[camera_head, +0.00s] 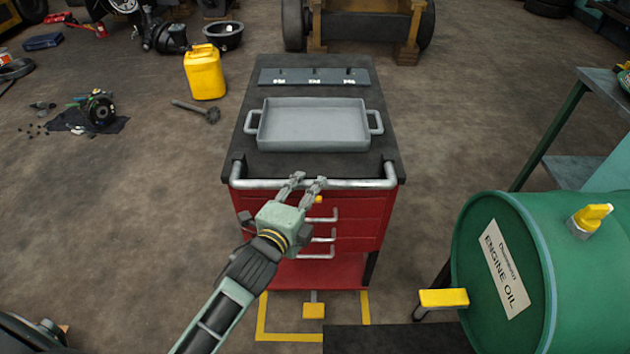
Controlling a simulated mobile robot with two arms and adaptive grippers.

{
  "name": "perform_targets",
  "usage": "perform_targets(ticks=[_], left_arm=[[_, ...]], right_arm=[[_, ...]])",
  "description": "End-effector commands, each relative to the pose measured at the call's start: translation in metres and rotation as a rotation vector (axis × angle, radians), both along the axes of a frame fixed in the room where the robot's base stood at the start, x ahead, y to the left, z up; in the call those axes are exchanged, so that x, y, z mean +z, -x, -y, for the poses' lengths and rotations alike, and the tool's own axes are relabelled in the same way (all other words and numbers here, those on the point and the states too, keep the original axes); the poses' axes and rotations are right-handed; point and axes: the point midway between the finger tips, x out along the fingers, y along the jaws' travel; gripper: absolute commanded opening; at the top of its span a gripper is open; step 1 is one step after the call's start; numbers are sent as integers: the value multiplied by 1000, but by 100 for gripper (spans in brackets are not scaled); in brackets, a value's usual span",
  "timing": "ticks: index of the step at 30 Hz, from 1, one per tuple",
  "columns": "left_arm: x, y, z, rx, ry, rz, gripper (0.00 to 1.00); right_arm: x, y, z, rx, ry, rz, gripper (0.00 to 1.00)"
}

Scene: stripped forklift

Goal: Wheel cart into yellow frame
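The red cart (262,272) with a dark top stands upright in the middle of the head view. Its silver handle bar (345,184) runs along the near edge. Yellow frame lines (262,318) on the floor show in front of the cart and at both sides of its near end; the far part is hidden under the cart. My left gripper (306,181) is at the middle of the handle bar, its two fingers apart with a gap between them. The fingertips overlap the bar in view; I cannot tell whether they touch it. My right gripper is not in view.
A grey tray (314,124) lies on the cart top. A yellow pedal (313,311) sits low at the cart's near end. A yellow jerrycan (205,72) stands left behind.

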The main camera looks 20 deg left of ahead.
Motion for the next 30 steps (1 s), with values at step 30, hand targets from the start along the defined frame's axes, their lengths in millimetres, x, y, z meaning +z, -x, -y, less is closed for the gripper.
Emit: perform_targets(ticks=[30], left_arm=[[-7,-34,4,-1,1,-1,1]], right_arm=[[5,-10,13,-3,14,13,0]])
